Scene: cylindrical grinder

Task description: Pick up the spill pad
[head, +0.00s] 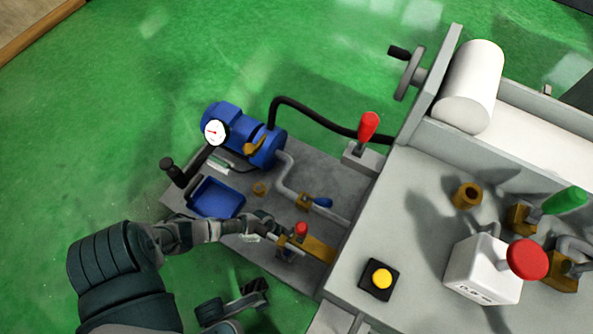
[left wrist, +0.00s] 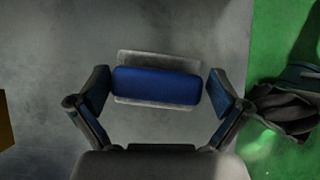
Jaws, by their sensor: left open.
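In the left wrist view, a blue pad with a grey layer showing along its edges, which looks like the spill pad (left wrist: 158,86), lies on a grey surface. My left gripper (left wrist: 176,88) is open, with one finger at each side of the pad and a small gap at both ends. In the head view my left gripper (head: 272,236) is low over the front of the grey base plate, and the pad is hard to make out there. My right gripper (head: 237,300) is dark and sits over the green floor beside the plate; its jaw state is unclear.
A blue tray (head: 215,197), a blue motor (head: 242,135) with a gauge, and pipes stand on the plate. A red knob (head: 301,230) and a yellow block (head: 319,249) are close to my left gripper. The grinder bed (head: 420,220) rises on the right.

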